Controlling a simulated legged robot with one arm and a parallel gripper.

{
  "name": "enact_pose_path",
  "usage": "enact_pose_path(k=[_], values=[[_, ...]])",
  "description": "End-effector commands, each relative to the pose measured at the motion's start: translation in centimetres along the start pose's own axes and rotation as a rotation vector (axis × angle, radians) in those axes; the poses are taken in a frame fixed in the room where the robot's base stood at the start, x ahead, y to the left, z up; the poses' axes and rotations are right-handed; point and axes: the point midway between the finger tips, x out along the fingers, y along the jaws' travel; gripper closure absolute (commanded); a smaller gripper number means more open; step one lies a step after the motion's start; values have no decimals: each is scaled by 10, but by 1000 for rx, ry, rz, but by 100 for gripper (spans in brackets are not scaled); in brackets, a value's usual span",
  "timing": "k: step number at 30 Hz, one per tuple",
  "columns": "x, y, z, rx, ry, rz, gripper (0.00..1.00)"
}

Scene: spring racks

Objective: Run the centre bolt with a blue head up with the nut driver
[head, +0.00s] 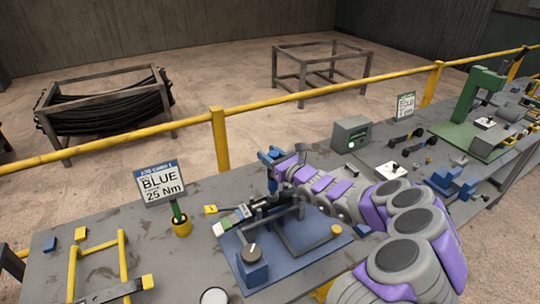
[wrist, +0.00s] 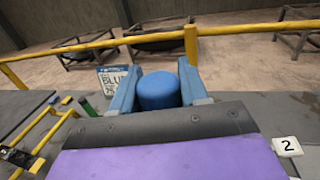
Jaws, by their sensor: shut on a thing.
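My gripper (head: 270,158) is shut on a blue, round-topped cylinder, above the far side of a blue fixture plate (head: 290,268). In the wrist view, the blue cylinder (wrist: 159,91) stands between the two blue fingers; it looks like the top of the nut driver, but its lower end is hidden. A dark clamped spring stack (head: 268,208) lies on the fixture under and in front of my gripper. The centre bolt cannot be made out. A sign (head: 160,183) reading "BLUE 25 Nm" stands to the left.
A yellow frame (head: 123,258) stands at the left of the bench. A blue block with a dark knob (head: 251,262) stands at the front. A grey box (head: 351,134) and a green press (head: 480,100) are to the right. A yellow rail (head: 290,98) runs behind the bench.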

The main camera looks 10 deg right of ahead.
Motion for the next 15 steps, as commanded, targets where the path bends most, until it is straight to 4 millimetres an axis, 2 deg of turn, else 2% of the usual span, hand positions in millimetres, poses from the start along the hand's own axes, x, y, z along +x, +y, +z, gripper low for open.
enact_pose_path(k=[5, 15], values=[[0, 0, -2, 2, 7, 0, 100], [-1, 1, 21, 1, 0, 0, 100]])
